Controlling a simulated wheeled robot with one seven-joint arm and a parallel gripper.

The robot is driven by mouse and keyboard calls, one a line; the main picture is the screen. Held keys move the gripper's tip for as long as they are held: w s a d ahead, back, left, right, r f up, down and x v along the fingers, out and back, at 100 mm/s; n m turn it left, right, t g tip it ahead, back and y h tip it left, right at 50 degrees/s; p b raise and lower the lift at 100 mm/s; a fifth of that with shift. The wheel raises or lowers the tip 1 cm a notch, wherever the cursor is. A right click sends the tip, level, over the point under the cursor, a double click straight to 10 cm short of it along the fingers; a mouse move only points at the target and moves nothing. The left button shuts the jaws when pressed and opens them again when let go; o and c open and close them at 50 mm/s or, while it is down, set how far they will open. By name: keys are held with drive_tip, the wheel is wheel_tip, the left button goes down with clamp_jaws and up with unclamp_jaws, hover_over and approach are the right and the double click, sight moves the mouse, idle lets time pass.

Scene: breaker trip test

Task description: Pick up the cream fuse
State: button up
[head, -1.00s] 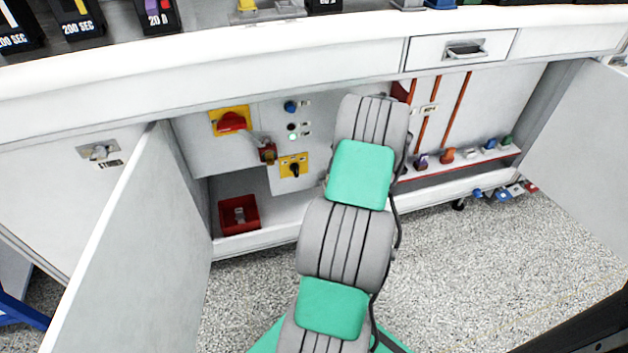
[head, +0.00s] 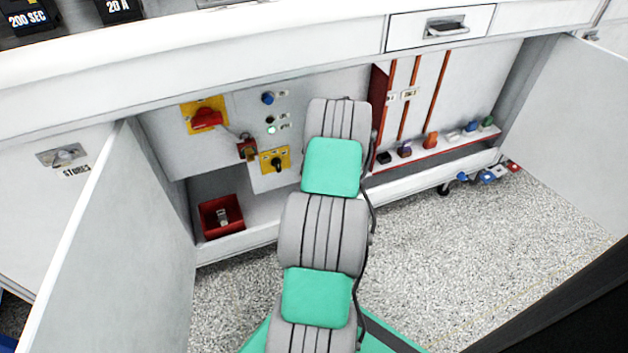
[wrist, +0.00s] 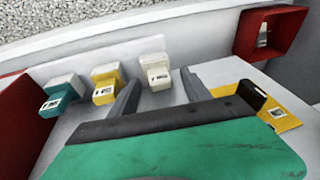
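The cream fuse (wrist: 156,70), a pale block with a small label, shows in the wrist view on the white panel. My gripper (wrist: 161,78) is open, its two dark fingers apart, with the cream fuse seen in the gap just beyond the tips. Whether the fingers reach to either side of it I cannot tell. A yellow fuse (wrist: 105,82) and a teal fuse (wrist: 61,94) stand in a row to its left in the wrist view. In the head view my arm hides the gripper and the cream fuse.
The cabinet's left door (head: 122,245) and right door (head: 585,125) stand open. A red bin (head: 222,230) sits on the cabinet floor. A yellow-backed black switch (head: 276,161) and a red switch (head: 206,118) are on the inner panel. Several coloured pieces line a shelf right of my arm.

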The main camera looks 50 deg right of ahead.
clamp_jaws()
idle(0.4)
drive_tip(key=shift+a, duration=0.1)
